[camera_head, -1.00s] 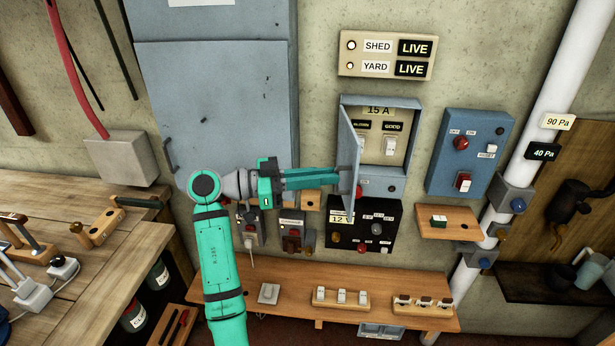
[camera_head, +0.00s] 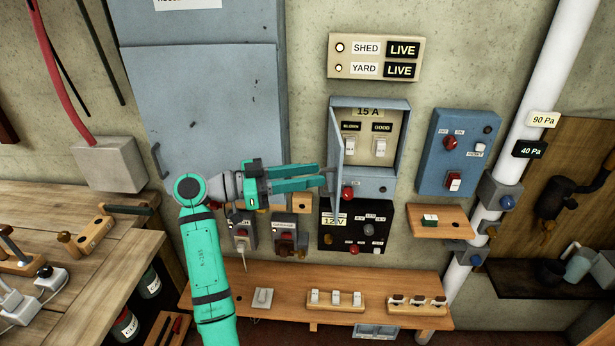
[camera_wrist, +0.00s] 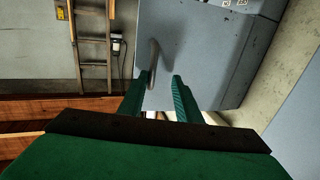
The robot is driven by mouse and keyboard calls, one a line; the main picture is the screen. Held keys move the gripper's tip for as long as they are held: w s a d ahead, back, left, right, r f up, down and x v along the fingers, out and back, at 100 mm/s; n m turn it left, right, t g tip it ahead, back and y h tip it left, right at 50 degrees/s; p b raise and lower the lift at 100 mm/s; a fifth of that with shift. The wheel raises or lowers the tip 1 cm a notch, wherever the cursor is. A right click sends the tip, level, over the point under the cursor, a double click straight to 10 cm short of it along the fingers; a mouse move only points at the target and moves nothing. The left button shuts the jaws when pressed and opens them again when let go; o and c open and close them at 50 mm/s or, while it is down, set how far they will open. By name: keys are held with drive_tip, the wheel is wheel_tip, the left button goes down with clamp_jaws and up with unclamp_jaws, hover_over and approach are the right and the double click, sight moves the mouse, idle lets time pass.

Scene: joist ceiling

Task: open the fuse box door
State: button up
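The fuse box (camera_head: 397,140) is a grey-blue wall box marked 15 A, with two white switches showing inside. Its door (camera_head: 336,140) stands swung out on the left side, nearly edge-on in the head view. My gripper (camera_head: 328,180) reaches from the left to the door's outer face at its lower part. In the wrist view, the fingers (camera_wrist: 161,77) are apart with a gap between them. A grey curved handle (camera_wrist: 153,58) shows by the left fingertip, in front of a grey panel; I cannot tell whether they touch.
A large grey cabinet (camera_head: 210,100) is left of the fuse box. A black 12 V panel (camera_head: 340,237) sits below and a blue switch panel (camera_head: 455,175) to the right. A low wooden shelf (camera_head: 290,285) with switches runs underneath. A workbench (camera_head: 60,205) stands at left.

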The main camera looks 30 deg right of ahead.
drive_tip(key=shift+a, duration=0.1)
drive_tip(key=v, duration=1)
drive_tip(key=shift+a, duration=0.3)
